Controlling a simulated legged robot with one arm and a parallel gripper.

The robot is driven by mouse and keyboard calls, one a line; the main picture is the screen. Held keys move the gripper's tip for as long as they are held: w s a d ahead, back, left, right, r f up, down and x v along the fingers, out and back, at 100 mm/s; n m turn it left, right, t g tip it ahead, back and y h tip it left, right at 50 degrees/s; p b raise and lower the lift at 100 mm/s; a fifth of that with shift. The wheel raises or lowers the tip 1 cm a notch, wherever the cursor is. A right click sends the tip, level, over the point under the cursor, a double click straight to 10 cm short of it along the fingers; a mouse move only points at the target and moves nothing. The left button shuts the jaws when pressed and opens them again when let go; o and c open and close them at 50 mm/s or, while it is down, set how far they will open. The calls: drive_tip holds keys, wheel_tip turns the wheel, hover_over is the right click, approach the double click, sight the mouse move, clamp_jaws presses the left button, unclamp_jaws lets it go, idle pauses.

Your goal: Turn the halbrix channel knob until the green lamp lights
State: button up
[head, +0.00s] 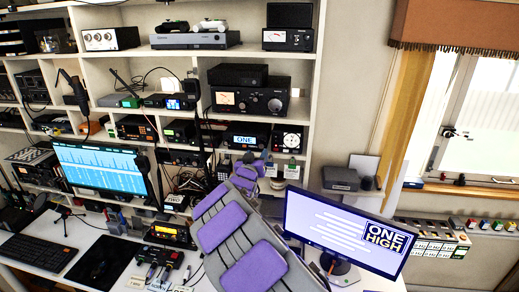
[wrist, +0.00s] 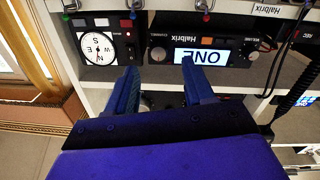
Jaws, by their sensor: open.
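The halbrix radio (head: 247,136) sits in a cubby in the head view, with a lit display reading ONE. In the wrist view the same radio (wrist: 208,42) appears upside down, with "Halbrix" on its face. My arm (head: 222,225) reaches up toward that cubby.
A compass-dial unit (wrist: 98,48) stands beside the radio. A monitor (head: 345,232) at the right shows ONE HIGH. Another monitor (head: 100,168), a keyboard (head: 38,253) and small devices crowd the desk. A coiled cord (wrist: 296,85) hangs right of the radio in the wrist view.

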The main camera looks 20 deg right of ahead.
sight(261, 146)
drive_tip(key=shift+x, duration=2.8)
clamp_jaws()
